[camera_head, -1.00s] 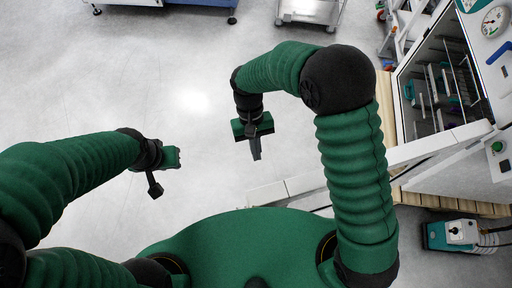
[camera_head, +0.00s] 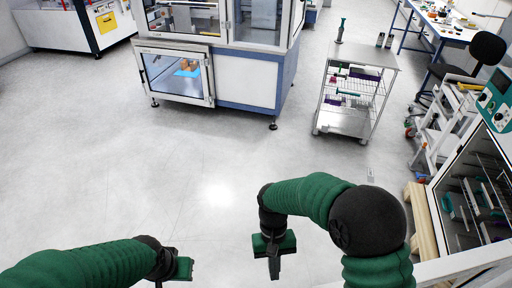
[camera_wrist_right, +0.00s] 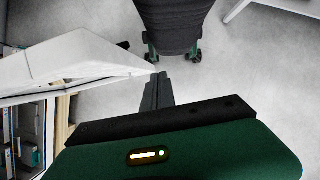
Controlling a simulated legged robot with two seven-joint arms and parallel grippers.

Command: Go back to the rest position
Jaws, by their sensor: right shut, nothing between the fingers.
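My right gripper (camera_head: 274,266) hangs over the open floor at the bottom middle of the head view. Its fingers are together with nothing between them. In the right wrist view the shut fingers (camera_wrist_right: 156,92) point away over the grey floor. My left gripper (camera_head: 182,268) is at the bottom left of the head view, also over bare floor. Its fingers are too small and partly cut off by the frame edge, so their opening cannot be told. Neither gripper touches anything that I can see.
An open cabinet (camera_head: 436,222) stands close on the right, on a wooden pallet. A steel trolley (camera_head: 385,75) stands at back right, near a black chair (camera_head: 488,47). A large enclosed machine (camera_head: 245,82) is at the back. The middle floor is free.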

